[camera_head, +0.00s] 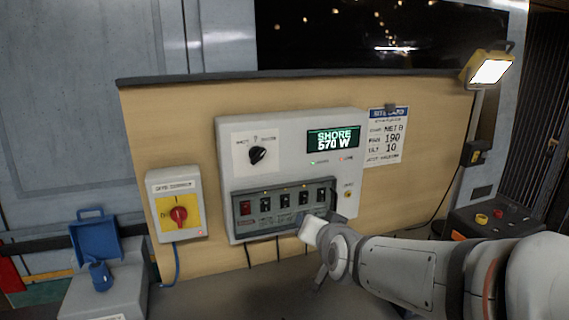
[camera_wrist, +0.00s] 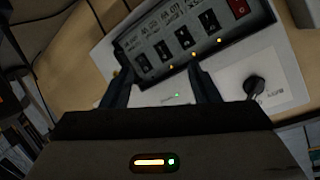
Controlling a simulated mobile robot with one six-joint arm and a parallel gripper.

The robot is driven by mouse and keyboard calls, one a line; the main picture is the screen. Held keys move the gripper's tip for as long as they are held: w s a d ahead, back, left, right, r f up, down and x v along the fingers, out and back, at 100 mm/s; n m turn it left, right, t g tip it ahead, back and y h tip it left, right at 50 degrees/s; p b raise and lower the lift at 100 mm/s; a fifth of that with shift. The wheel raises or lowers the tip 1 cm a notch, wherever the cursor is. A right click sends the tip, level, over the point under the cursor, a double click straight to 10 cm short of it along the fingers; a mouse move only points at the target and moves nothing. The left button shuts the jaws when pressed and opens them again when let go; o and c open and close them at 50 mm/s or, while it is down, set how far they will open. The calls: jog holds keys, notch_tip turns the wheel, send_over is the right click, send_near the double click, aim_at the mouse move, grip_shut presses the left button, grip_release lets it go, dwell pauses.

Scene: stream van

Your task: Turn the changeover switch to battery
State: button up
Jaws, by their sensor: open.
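The changeover switch (camera_head: 258,155) is a black rotary knob on a white plate at the upper left of the grey-white panel (camera_head: 290,126). Small labels stand above it; its handle looks tilted toward the upper right. The panel's green display (camera_head: 333,139) reads SHORE 570 W. My gripper (camera_head: 318,222) is at the panel's lower right, in front of the breaker row and well apart from the knob. In the wrist view my gripper (camera_wrist: 158,76) is open with nothing between its fingers; the knob (camera_wrist: 254,86) lies to the right of them.
A row of breakers (camera_head: 283,203) fills the panel's lower part. A yellow-plated red rotary switch (camera_head: 179,214) is to the left. A blue-lidded socket (camera_head: 95,240) stands at lower left. A lit work lamp (camera_head: 489,72) and a posted sheet (camera_head: 384,138) are to the right.

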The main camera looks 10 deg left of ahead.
jog(key=w+a+r+m+t+y, duration=0.1)
jog(key=w+a+r+m+t, duration=0.15)
jog(key=a, duration=0.45)
jog(key=m+t, duration=0.3)
jog(key=t, duration=0.2)
send_near(256, 161)
jog(key=w, duration=0.1)
jog(key=shift+h, duration=0.3)
jog(key=p+x, duration=0.1)
jog(key=x, duration=0.7)
jog(key=shift+a+r+p, duration=0.25)
jog(key=shift+r+p, duration=0.05)
jog(key=shift+p, duration=0.1)
jog(key=shift+c, duration=0.3)
jog(key=c, duration=0.9)
